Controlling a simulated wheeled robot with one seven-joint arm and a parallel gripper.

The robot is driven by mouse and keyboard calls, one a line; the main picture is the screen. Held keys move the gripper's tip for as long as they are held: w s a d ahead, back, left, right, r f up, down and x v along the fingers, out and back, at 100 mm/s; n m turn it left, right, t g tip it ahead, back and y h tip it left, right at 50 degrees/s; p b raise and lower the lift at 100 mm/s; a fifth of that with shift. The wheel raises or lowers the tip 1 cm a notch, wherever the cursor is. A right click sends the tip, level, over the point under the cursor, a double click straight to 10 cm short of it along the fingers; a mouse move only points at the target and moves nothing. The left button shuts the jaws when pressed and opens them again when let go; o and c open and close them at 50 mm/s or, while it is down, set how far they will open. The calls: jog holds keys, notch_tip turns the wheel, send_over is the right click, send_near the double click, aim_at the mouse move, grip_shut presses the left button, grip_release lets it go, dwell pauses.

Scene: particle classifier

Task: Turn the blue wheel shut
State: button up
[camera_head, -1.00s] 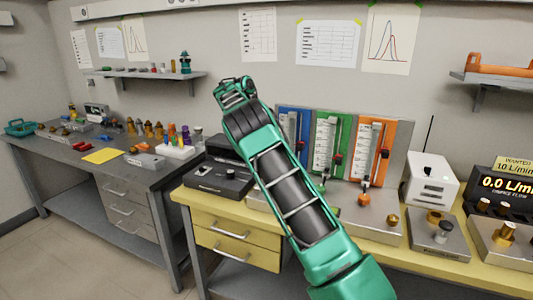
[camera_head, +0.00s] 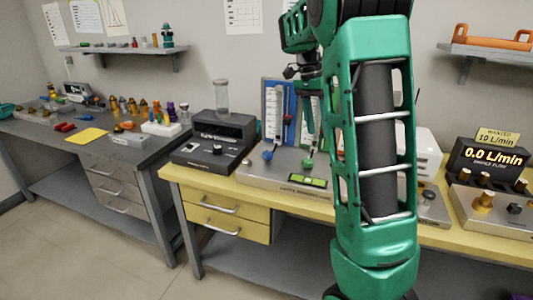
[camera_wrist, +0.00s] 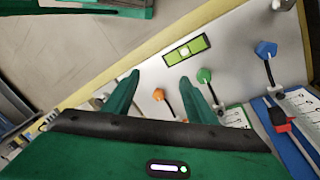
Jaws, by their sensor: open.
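The blue wheel (camera_head: 267,155) is a small knob on a bent stem at the front of the blue flow panel (camera_head: 272,105). In the wrist view the blue wheel (camera_wrist: 266,49) is at the upper right, outside my fingers. My gripper (camera_wrist: 160,78) is open and empty, its two green fingers apart. The orange wheel (camera_wrist: 158,94) shows between the fingers, and the green wheel (camera_wrist: 204,75) lies just right of the right finger. In the head view the green wheel (camera_head: 308,163) is visible, but my arm hides the orange panel.
A green spirit level (camera_head: 305,182) lies on the metal base plate (camera_head: 255,178) in front of the wheels. A dark box with a glass cylinder (camera_head: 221,97) stands to the left. A flow display (camera_head: 490,157) reads 0.0 L/min at the right.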

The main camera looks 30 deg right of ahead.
jog(key=s+a+f+n+t, duration=0.1)
jog(key=s+a+f+n, duration=0.3)
jog(key=s, duration=0.5)
jog(key=s+a+f+n+t, duration=0.2)
jog(key=s+a+n, duration=0.35)
jog(key=s, duration=0.25)
jog(key=n+t+h, duration=0.1)
jog(key=n+t, duration=0.2)
jog(key=t, duration=0.1)
send_near(268, 152)
jog(key=x, duration=0.8)
jog(key=shift+f, duration=0.4)
jog(key=shift+c, duration=0.6)
jog(key=c, duration=0.9)
